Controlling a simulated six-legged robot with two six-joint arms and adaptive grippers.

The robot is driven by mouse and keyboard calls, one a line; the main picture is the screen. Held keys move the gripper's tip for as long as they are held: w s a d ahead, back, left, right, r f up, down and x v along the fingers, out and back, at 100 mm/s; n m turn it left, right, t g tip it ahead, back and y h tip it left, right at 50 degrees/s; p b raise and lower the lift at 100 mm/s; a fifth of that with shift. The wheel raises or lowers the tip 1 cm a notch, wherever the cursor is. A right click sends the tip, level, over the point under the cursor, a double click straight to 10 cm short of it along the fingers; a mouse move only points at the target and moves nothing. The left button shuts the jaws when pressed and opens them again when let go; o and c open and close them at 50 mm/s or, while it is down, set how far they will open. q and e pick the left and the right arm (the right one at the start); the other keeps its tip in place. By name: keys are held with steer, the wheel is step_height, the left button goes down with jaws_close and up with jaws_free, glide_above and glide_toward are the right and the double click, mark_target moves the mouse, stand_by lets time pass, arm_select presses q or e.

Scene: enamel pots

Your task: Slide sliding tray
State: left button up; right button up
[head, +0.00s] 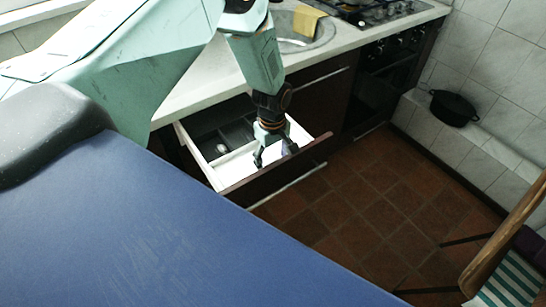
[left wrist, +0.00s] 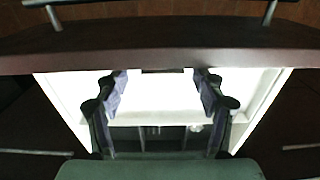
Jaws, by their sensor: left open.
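The dark sliding tray (head: 236,134) lies inside the open drawer, toward the cabinet side. In the left wrist view the tray (left wrist: 150,128) shows low between my fingers, with dividers and a few small pale items in it. My left gripper (head: 275,156) points down into the front part of the drawer, over the white floor. Its two fingers are apart with nothing between the tips, as the left wrist view (left wrist: 161,80) also shows. Whether the fingers touch the tray cannot be told. My right gripper is not in view.
The brown drawer front (head: 270,180) with its bar handle stands just beyond the gripper. A worktop (head: 195,93) with a sink and yellow cloth (head: 308,20) is above. A black pot (head: 453,107) sits on a tiled ledge. A wooden chair (head: 505,240) is at right.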

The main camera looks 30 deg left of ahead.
arm_select(q)
steer(key=shift+s+a+r, duration=0.15)
steer(key=shift+s+r, duration=0.05)
steer(key=shift+s, duration=0.15)
steer(key=shift+c, duration=1)
steer(key=shift+w+f, duration=0.2)
steer(key=shift+w, duration=0.1)
steer(key=c, duration=0.5)
steer(key=shift+s+r, duration=0.1)
steer(key=c, duration=0.4)
jaws_close()
